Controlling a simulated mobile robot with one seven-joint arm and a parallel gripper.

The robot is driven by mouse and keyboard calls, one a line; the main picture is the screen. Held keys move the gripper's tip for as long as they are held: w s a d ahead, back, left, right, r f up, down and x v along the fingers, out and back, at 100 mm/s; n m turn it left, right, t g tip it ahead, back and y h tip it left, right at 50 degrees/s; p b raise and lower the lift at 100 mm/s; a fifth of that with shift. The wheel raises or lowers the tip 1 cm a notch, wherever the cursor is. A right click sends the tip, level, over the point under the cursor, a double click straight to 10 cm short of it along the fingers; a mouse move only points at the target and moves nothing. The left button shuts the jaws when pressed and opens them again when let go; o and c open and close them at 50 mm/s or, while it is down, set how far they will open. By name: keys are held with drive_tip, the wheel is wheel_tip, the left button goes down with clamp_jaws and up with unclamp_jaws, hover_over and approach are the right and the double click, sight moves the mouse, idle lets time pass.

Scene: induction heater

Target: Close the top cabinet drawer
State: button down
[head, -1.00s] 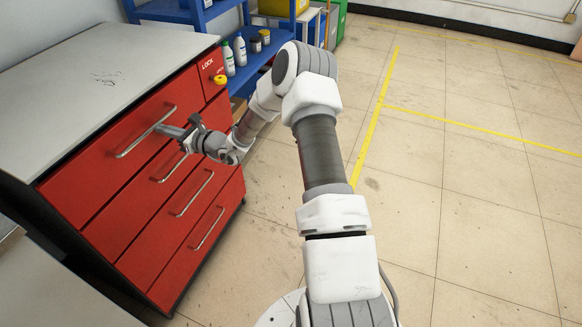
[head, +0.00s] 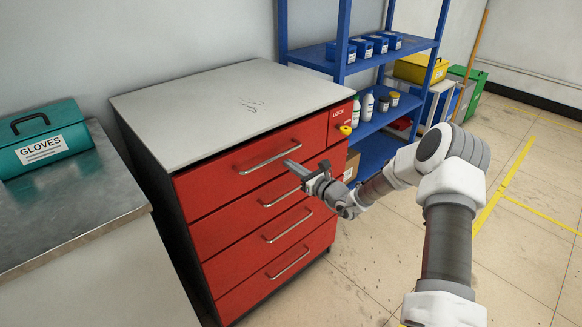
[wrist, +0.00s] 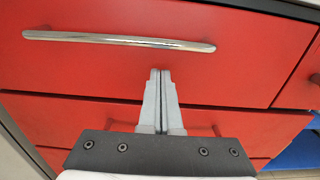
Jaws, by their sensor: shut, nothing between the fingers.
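The red cabinet (head: 255,205) stands left of my arm, with several drawers stacked in its front. The top drawer (head: 212,183) has a long silver bar handle (head: 268,159) and looks nearly flush with the drawers below; a small remaining gap cannot be ruled out. My gripper (head: 289,164) is shut and empty, in front of the top drawer near the handle's right part. In the wrist view, the shut fingertips (wrist: 160,74) point at the top drawer's front (wrist: 230,75), just below the handle (wrist: 120,40). Whether they touch the drawer cannot be told.
A red lock panel with a yellow knob (head: 346,130) is right of the top drawer. A blue shelf (head: 375,145) with bottles stands behind. A counter (head: 65,205) with a teal gloves box (head: 42,142) is at left. Floor is clear at right.

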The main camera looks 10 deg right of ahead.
drive_tip(key=p+v, duration=0.2)
drive_tip(key=v, duration=0.9)
drive_tip(key=s+a+r+n+g+y+p, duration=0.1)
drive_tip(key=s+a+r+n+g+p, duration=0.2)
drive_tip(key=s+a+r+n+g, duration=0.55)
drive_tip(key=s+a+r+n+g+p, duration=0.35)
drive_tip(key=s+a+r+n, duration=0.25)
drive_tip(key=s+r+n, duration=0.4)
drive_tip(key=s+d+r+n+t+h+p, duration=0.1)
drive_tip(key=s+d+r+n+h+p, duration=0.1)
drive_tip(key=s+d+r+n+h, duration=0.3)
drive_tip(key=s+d+r+n+t+h+p, duration=0.1)
drive_tip(key=s+d+r+n+h+p, duration=0.2)
drive_tip(key=s+r, duration=0.7)
drive_tip(key=s+d+n+h, duration=0.2)
drive_tip(key=d+h, duration=0.1)
drive_tip(key=d, duration=0.1)
drive_tip(key=shift+s+n+t, duration=0.2)
drive_tip(key=shift+n+t, duration=0.1)
drive_tip(key=shift+n, duration=0.05)
